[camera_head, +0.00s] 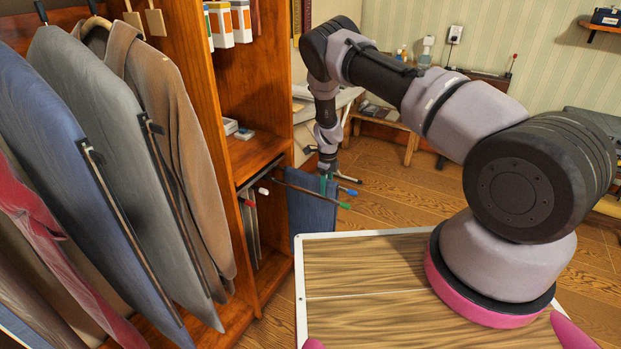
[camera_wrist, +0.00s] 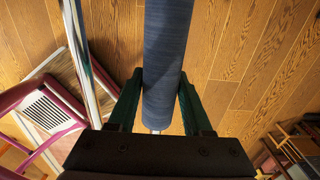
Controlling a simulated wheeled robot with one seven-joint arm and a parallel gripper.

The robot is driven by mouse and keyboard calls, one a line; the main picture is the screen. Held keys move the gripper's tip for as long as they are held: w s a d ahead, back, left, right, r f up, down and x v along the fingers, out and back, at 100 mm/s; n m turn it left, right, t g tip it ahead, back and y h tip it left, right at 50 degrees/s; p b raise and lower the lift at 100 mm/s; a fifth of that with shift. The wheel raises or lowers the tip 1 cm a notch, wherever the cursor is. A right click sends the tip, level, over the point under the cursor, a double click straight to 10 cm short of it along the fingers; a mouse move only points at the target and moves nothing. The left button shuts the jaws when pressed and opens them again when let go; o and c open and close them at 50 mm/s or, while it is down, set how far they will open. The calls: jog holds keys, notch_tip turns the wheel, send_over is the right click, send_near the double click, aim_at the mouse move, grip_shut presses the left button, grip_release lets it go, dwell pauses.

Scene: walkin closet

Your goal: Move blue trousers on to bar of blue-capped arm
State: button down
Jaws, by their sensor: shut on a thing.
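The blue trousers (camera_head: 312,212) hang folded beside the front of the wooden closet in the head view. In the wrist view they show as a dark blue roll (camera_wrist: 167,50) running between the green fingers. My gripper (camera_head: 326,177) is shut on their upper fold; it also shows in the wrist view (camera_wrist: 160,108). A blue-capped arm end (camera_head: 348,190) sticks out just right of the trousers, close to my gripper. A green-capped arm end (camera_head: 345,206) lies just below it, its bar crossing at the trousers. I cannot tell whether the trousers rest on either bar.
Jackets (camera_head: 110,150) hang at the left. A long pale bar (camera_wrist: 80,50) runs left of the trousers in the wrist view. Wooden floor (camera_head: 400,190) is open to the right.

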jog(key=shift+c, duration=1.2)
grip_release()
notch_tip(320, 180, up, 11)
jog(key=shift+f, duration=0.1)
jog(key=s+d+r+n+t+y, duration=0.1)
jog(key=s+d+r+n, duration=0.15)
jog(key=r, duration=1.05)
jog(key=s+d+r+n+t+y, duration=0.1)
jog(key=s+d+r+n, duration=0.2)
jog(key=r, duration=0.9)
jog(key=s+d+r+n+t+y, duration=0.1)
jog(key=s+r+n, duration=0.25)
jog(key=r, duration=0.95)
jog(key=s+d+r+n+t, duration=0.1)
jog(key=s+d+r+n, duration=0.15)
jog(key=s+r, duration=0.4)
jog(key=s+d+r+n+t, duration=0.1)
jog(key=s+r+n, duration=0.35)
jog(key=s, duration=0.35)
jog(key=s+d+r+n+t+h, duration=0.1)
jog(key=s+n, duration=0.3)
jog(key=s, duration=0.9)
jog(key=shift+s+d+r+n+t, duration=0.3)
jog(key=shift+d+r+n+t, duration=0.1)
jog(key=shift+d+r+t, duration=0.25)
